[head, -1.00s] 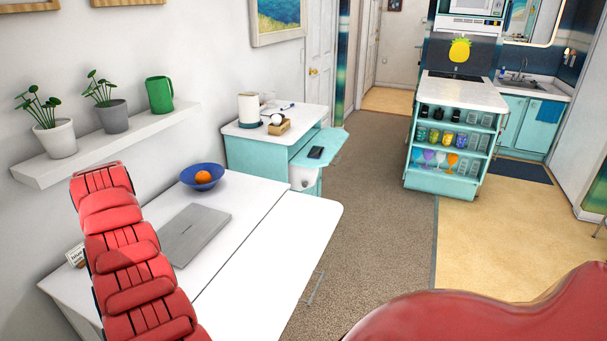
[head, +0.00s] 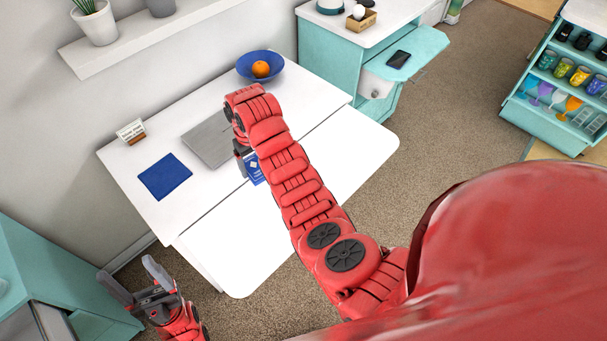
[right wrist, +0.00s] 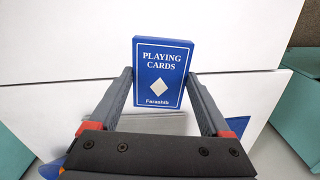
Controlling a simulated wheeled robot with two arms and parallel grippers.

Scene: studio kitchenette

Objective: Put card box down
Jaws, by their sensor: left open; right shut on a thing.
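The card box (head: 254,168) is a small blue box over the white desk (head: 350,150), partly hidden by my right arm in the head view. My right gripper (head: 246,165) is shut on it. My left gripper (head: 127,268) is open and empty, low at the left, off the desk's near left corner.
On the desk are a grey laptop (head: 207,142), a flat dark blue item (head: 165,177), a small sign (head: 131,131) and a blue bowl (head: 245,68) with an orange (head: 261,69). The desk's front and right parts look clear. A teal cabinet (head: 340,60) stands behind.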

